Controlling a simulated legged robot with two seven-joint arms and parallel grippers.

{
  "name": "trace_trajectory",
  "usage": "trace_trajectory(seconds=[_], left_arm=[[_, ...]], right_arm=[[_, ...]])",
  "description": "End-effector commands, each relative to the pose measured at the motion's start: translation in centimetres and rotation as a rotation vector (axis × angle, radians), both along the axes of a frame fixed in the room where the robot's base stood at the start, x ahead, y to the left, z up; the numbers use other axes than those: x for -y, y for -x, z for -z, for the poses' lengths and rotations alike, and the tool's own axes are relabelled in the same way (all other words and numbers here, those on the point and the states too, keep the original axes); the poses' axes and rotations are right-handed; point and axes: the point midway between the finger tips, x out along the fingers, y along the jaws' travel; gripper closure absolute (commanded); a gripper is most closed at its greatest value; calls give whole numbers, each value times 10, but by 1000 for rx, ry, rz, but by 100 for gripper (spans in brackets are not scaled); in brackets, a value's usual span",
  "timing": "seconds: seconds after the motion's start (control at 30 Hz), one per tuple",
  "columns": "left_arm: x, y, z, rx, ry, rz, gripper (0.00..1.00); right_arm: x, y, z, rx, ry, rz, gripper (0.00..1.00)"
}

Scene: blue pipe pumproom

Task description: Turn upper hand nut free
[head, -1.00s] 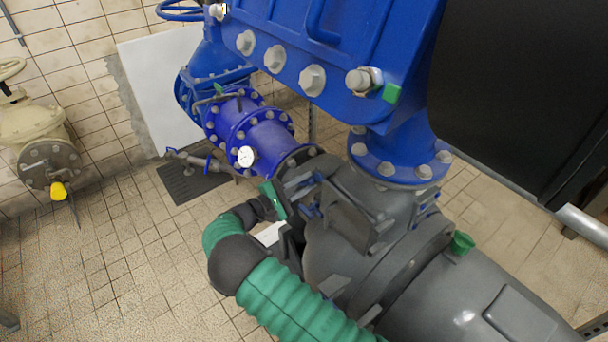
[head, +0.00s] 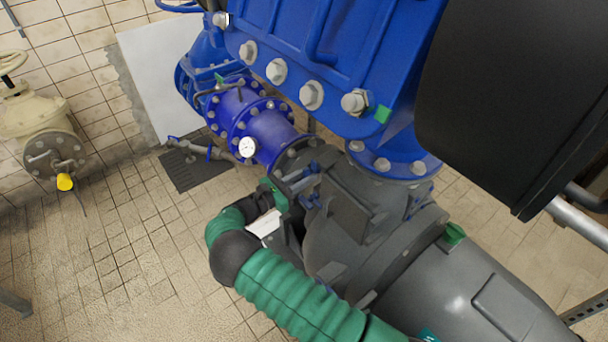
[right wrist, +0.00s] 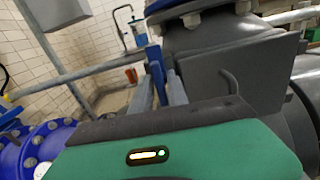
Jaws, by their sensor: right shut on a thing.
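My right arm comes in from the bottom of the head view in a green ribbed sleeve and bends back toward the grey pump casing (head: 335,225). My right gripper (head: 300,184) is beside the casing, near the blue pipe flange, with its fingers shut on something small. In the right wrist view, the two grey fingers (right wrist: 160,92) close around a narrow blue part (right wrist: 155,62), which seems to be the hand nut. Small blue parts (head: 312,201) also show by the fingers in the head view. The grip itself is too small to see clearly. My left gripper is not in view.
A blue pipe with a gauge (head: 247,147) runs behind the gripper. The large blue bolted housing (head: 330,60) hangs above. A big dark shape (head: 510,110) fills the upper right. Tiled floor (head: 110,265) is free at left.

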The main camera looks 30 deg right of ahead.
Motion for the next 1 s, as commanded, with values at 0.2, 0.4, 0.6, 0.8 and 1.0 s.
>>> trace_trajectory(seconds=[0.2,0.4,0.6,0.8,1.0], left_arm=[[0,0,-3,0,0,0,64],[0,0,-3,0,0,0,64],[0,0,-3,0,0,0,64],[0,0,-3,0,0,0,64],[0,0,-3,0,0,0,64]], right_arm=[[2,-1,-2,-45,8,-2,100],[2,-2,-2,-56,9,-2,100],[2,-2,-3,-55,10,-3,100],[1,-1,-2,-55,8,-2,67],[0,-1,-2,-55,7,-2,67]])
